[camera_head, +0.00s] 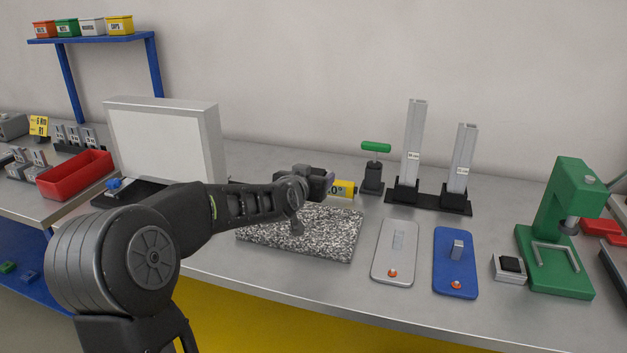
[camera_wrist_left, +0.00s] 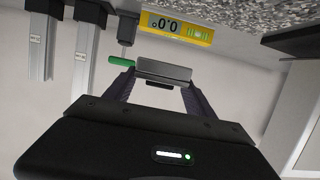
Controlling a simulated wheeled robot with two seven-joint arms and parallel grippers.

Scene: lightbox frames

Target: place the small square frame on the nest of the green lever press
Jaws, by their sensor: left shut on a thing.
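The green lever press (camera_head: 565,200) stands at the right. A light grey angled bar outline (camera_head: 556,257), perhaps its nest, lies on its base. My left gripper (camera_head: 325,182) is above the back of the speckled slab, well left of the press. In the left wrist view my left gripper (camera_wrist_left: 160,82) is shut on a grey bar-like metal piece (camera_wrist_left: 165,69). It may be the small square frame seen edge-on; I cannot tell its full shape. In the head view the held piece is hard to make out. My right gripper is not in view.
A speckled slab (camera_head: 335,238), a grey plate (camera_head: 396,262), a blue plate (camera_head: 458,280) and a small black-topped block (camera_head: 510,267) lie between my left gripper and the press. Two upright profiles (camera_head: 413,140) and a green-handled tool (camera_head: 375,148) stand behind. A yellow level (camera_head: 345,189) is close by.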

